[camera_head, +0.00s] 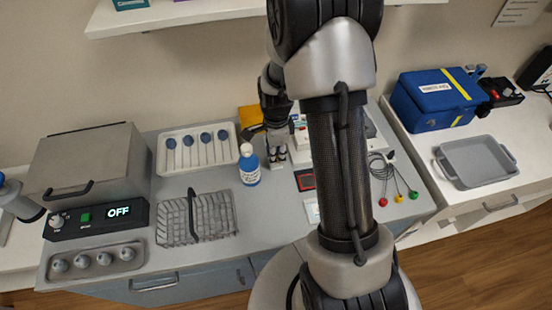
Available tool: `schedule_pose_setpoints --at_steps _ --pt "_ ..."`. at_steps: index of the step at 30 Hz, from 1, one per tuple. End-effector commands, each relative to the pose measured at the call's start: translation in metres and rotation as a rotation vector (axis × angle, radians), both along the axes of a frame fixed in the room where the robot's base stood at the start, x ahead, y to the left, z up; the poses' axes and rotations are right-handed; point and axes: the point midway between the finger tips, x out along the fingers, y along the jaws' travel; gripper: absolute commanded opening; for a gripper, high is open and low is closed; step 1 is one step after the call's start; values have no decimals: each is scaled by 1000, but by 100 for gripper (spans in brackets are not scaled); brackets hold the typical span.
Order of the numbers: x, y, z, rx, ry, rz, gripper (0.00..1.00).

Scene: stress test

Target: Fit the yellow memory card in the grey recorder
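My gripper (277,160) points down over the middle of the grey worktop, beside the blue-and-white bottle. Its fingers are small here, and I cannot tell whether they are open or shut, or hold anything. I cannot make out the yellow memory card. A grey-white device (371,128), partly hidden behind my arm, may be the recorder; I cannot tell for sure. A grey cable with red, green and yellow ends (398,188) lies just in front of it. My arm hides much of the worktop's middle.
The bottle (249,166) stands left of my gripper. A wire basket (208,218), a tray of blue-ended tools (198,148) and an oven-like unit reading OFF (88,178) are further left. A flat red-and-black item (305,180) lies near my arm. A blue bag (434,98) and grey tray (476,162) stand right.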

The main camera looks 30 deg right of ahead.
Motion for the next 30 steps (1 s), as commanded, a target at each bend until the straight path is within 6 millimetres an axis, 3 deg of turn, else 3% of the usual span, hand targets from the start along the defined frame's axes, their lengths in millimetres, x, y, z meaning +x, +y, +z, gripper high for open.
schedule_pose_setpoints --at_steps 14,22,30 --pt "0 0 0 0 0 0 1" --pt "0 0 2 0 0 0 0" --pt "0 0 47 0 -1 0 0"
